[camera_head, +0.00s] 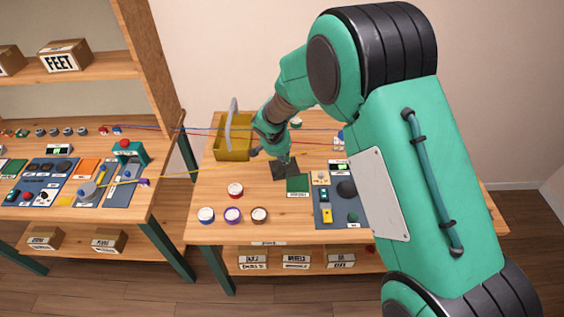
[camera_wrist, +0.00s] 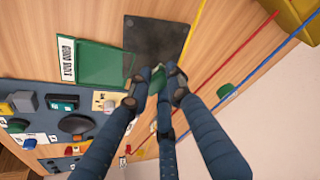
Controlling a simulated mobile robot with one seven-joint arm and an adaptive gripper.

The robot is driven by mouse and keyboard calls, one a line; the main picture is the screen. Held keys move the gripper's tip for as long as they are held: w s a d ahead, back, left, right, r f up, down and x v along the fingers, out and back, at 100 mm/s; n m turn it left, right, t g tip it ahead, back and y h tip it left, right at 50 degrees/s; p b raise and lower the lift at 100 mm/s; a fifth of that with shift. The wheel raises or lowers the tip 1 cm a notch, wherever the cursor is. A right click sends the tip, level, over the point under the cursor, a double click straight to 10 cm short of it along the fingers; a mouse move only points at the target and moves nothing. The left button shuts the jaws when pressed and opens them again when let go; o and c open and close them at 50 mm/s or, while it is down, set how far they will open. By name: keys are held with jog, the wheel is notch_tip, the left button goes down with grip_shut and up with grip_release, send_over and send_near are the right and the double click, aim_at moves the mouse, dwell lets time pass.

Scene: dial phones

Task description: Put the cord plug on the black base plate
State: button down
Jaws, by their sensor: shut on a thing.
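The black base plate (camera_wrist: 156,36) lies flat on the wooden table, beside a green panel, in the wrist view. It also shows in the head view (camera_head: 279,171), just below my gripper (camera_head: 283,158). In the wrist view, the fingers of my gripper (camera_wrist: 158,80) close together at the plate's near edge. They are shut on a small green piece (camera_wrist: 158,71), which appears to be the cord plug; the fingers hide most of it. I cannot tell whether it touches the plate. A yellow cord (camera_wrist: 193,30) runs past the plate's right side and behind the fingers.
The green panel (camera_wrist: 95,62) and a blue board with controls (camera_head: 338,208) lie beside the plate. A yellow basket (camera_head: 233,148) stands at the back left. Red and blue cords stretch across toward the left table. Several round jars (camera_head: 233,215) stand at the front left.

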jog(key=shift+w+a, duration=0.15)
jog(key=shift+w, duration=0.4)
jog(key=shift+f+b, duration=0.5)
jog(key=shift+f, duration=1.3)
jog(key=shift+f, duration=0.15)
jog(key=c, duration=1.6)
grip_release()
jog(key=shift+r, duration=0.2)
